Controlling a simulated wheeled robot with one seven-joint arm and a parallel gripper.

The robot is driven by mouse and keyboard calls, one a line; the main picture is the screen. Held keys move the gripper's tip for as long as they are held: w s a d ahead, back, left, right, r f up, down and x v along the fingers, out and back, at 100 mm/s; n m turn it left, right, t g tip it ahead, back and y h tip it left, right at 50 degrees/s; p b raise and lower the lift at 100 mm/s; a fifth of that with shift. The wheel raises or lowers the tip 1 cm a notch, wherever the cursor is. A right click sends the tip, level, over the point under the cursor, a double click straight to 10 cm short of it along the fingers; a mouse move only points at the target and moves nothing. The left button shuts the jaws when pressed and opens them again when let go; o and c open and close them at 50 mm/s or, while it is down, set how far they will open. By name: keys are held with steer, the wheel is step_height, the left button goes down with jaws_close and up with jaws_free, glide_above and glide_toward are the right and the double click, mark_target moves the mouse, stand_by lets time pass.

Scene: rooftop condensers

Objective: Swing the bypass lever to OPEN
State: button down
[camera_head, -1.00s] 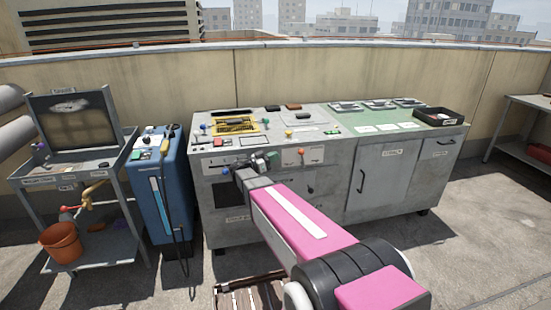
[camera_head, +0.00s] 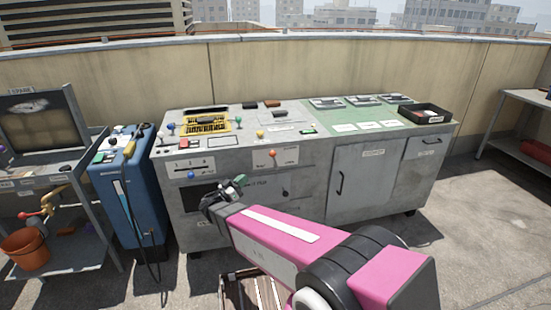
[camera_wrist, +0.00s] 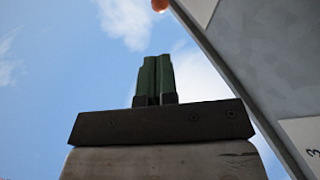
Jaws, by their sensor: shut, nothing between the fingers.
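A lever with an orange-red ball knob (camera_head: 273,152) stands on a white plate (camera_head: 289,156) on the front of the grey cabinet. I take it to be the bypass lever; its label is too small to read. In the wrist view an orange-red ball (camera_wrist: 160,4), seemingly the same knob, is cut off at the top edge, beyond my fingertips. My gripper (camera_head: 240,181) is in front of the cabinet, below and left of that plate. In the wrist view its green fingers (camera_wrist: 152,78) are together, with nothing between them and apart from the ball.
A slider plate (camera_head: 190,165) is left on the cabinet front, and a dark knob (camera_head: 285,191) is lower right. Several coloured levers and a yellow-framed panel (camera_head: 204,124) are on top. A blue unit (camera_head: 128,190) with a hose stands close on the left.

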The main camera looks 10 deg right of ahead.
mark_target(273, 155)
stand_by(0.4)
steer(key=x, duration=1.4)
steer(key=shift+s+r, duration=0.1)
steer(key=shift+d+r+m+g+y, duration=0.4)
steer(key=shift+d+m+g+y, duration=0.1)
steer(key=shift+d+m, duration=0.1)
steer(key=shift+d+r+m+g+y, duration=0.15)
steer(key=shift+d+m+g+y, duration=0.15)
steer(key=shift+d+y, duration=0.2)
steer(key=shift+d+r+m+g+y, duration=0.2)
steer(key=shift+d+m+y, duration=0.1)
steer(key=shift+d+y, duration=0.15)
steer(key=shift+d+m+g+y, duration=0.7)
steer(key=shift+d+y, duration=0.75)
steer(key=shift+d, duration=0.45)
